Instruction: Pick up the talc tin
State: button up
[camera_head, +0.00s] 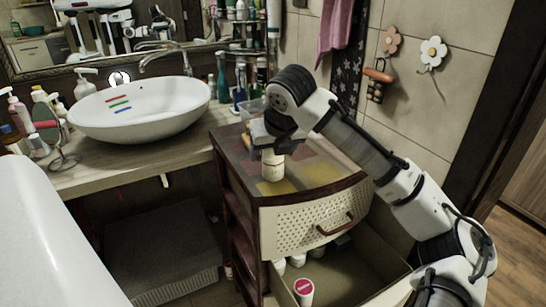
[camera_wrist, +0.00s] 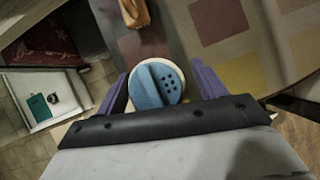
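The talc tin (camera_head: 272,166) is a small pale cylinder, standing upright on the top of the drawer cabinet (camera_head: 318,172). In the wrist view its round blue lid (camera_wrist: 158,84), with small dark holes on one side, lies between the fingers. My gripper (camera_head: 270,148) points down over the tin and hides its upper part from the head camera. In the wrist view the two purple fingers of my gripper (camera_wrist: 160,82) stand on either side of the lid, very close to it. I cannot tell whether they touch it.
A white basin (camera_head: 140,108) stands on the counter to the left, with several bottles (camera_head: 222,77) behind. Below, an open drawer (camera_head: 340,270) holds a red-topped container (camera_head: 303,290). A brownish-orange object (camera_wrist: 135,12) lies beyond the tin.

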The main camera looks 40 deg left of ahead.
jog(key=c, duration=1.1)
jog(key=shift+r, duration=0.1)
